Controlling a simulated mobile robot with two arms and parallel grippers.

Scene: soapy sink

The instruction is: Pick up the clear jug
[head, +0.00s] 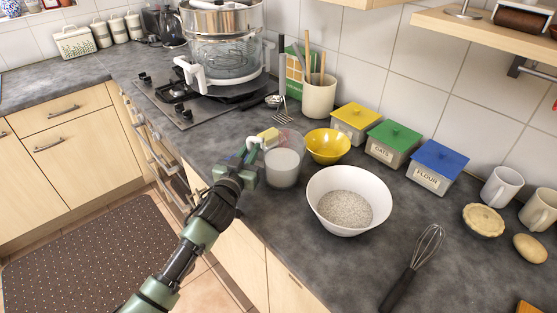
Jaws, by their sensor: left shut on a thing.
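The clear jug (282,168) stands upright on the dark worktop, left of the white bowl. It is see-through, with white contents in its lower part and faint red markings near the top. My left gripper (260,143) is at the jug's left side, near its rim, and is shut on it. The gripper hides where the fingers meet the jug. I cannot see clearly whether the jug's base touches the worktop. My right gripper is not in view.
A yellow bowl (328,147) stands close behind the jug. A white bowl (371,211) of pale grains is to its right. A utensil pot (319,98), lidded boxes and a whisk (413,268) lie around. The hob (185,100) holds a large steamer (224,45). The worktop's front edge is near.

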